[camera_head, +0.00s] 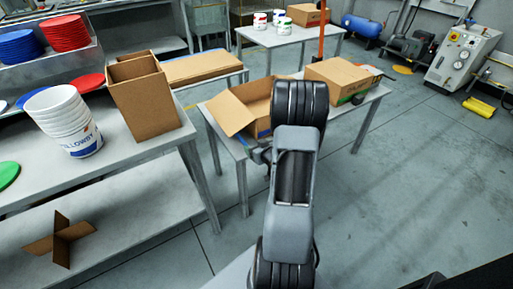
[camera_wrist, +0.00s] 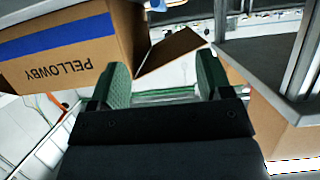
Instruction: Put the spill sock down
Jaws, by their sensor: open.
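A yellow, sausage-shaped thing (camera_head: 479,108) lies on the floor at the far right of the head view, in front of a grey control cabinet; it looks like the spill sock. It is far from my gripper and does not show in the wrist view. My gripper (camera_wrist: 164,76) is open, with its two green-padded fingers apart and nothing held between them. In the head view my arm mostly hides the gripper, which is near the front edge of the middle table (camera_head: 222,112).
An open carton (camera_head: 233,113) is close to my gripper; its PELLOWBY side (camera_wrist: 75,55) shows in the wrist view. A closed carton (camera_head: 340,78) shares that table. White buckets (camera_head: 64,120) and a tall cardboard box (camera_head: 143,100) stand on the left bench.

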